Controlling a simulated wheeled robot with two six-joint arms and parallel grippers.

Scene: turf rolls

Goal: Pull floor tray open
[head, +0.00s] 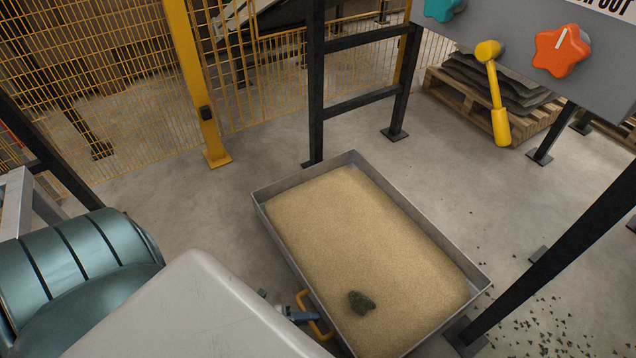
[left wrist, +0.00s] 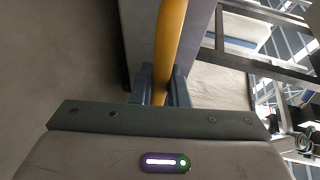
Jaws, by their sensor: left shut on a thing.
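The floor tray (head: 262,206) is a grey metal tray filled with sand-coloured grains, lying on the concrete floor in the head view. A dark green lump (head: 361,302) lies on the grains near its front left side. A yellow handle (head: 318,325) sticks out from the tray's left wall. My left gripper (head: 300,315) is at this handle, its jaws shut on it. In the left wrist view the yellow handle (left wrist: 170,45) runs between the two fingers, with the grey tray wall (left wrist: 215,45) close behind. My right gripper is not in view.
A grey panel (head: 560,95) with an orange star knob and a yellow lever (head: 496,95) hangs at the upper right. Black frame posts (head: 316,90) stand behind and right of the tray. A teal roller (head: 75,265) is at left.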

